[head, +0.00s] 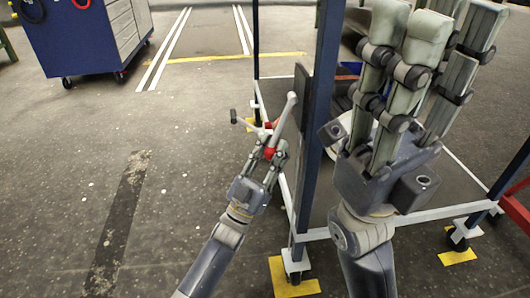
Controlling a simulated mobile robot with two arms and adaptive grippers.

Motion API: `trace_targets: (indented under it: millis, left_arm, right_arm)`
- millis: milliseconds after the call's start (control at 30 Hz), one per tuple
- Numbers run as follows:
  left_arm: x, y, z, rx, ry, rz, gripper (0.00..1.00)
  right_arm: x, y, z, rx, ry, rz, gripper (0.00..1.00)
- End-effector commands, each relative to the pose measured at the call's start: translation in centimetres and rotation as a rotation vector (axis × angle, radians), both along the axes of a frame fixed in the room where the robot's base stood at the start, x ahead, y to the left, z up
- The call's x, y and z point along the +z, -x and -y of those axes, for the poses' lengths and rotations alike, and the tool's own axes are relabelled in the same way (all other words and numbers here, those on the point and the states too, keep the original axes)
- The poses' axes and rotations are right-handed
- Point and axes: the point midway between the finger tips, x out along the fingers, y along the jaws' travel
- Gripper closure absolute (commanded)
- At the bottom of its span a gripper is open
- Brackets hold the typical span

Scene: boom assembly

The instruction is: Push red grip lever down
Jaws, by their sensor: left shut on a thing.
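The red grip lever (269,152) is a small red part at the lower end of a grey metal handle (289,108) beside the blue upright post. My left gripper (270,152) reaches up from the bottom and is shut around the red part, which shows between its fingers. A grey cross-piece with a dark knob (234,116) sticks out to the left of the handle. My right gripper (405,45) is large and close to the camera on the right.
A blue upright post (318,120) of a wheeled frame stands between my two arms. The frame's white lower rail (330,233) and casters on yellow floor patches are close by. A blue tool cabinet (85,35) stands at the upper left. The floor at left is clear.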

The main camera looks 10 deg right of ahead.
Motion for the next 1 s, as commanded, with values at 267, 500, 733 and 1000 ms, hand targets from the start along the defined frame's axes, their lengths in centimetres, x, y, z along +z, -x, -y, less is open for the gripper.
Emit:
trace_targets:
  millis: [267,500,733,1000]
  left_arm:
    - [-0.65,0.15,0.92,-0.003,-0.013,-0.005,1.0]
    - [-0.71,0.2,1.0,-0.004,-0.014,-0.005,1.0]
    - [-0.71,0.21,0.99,-0.004,-0.014,-0.005,0.5]
    - [-0.43,0.12,0.8,-0.002,-0.008,-0.002,0.5]
  right_arm:
    - [0.12,0.17,-0.04,0.0,0.001,0.01,0.65]
    - [0.13,0.13,-0.06,0.0,0.001,0.009,0.65]
    - [0.12,0.14,-0.06,0.0,0.001,0.009,0.65]
    - [0.15,0.19,-0.03,0.0,0.001,0.011,0.65]
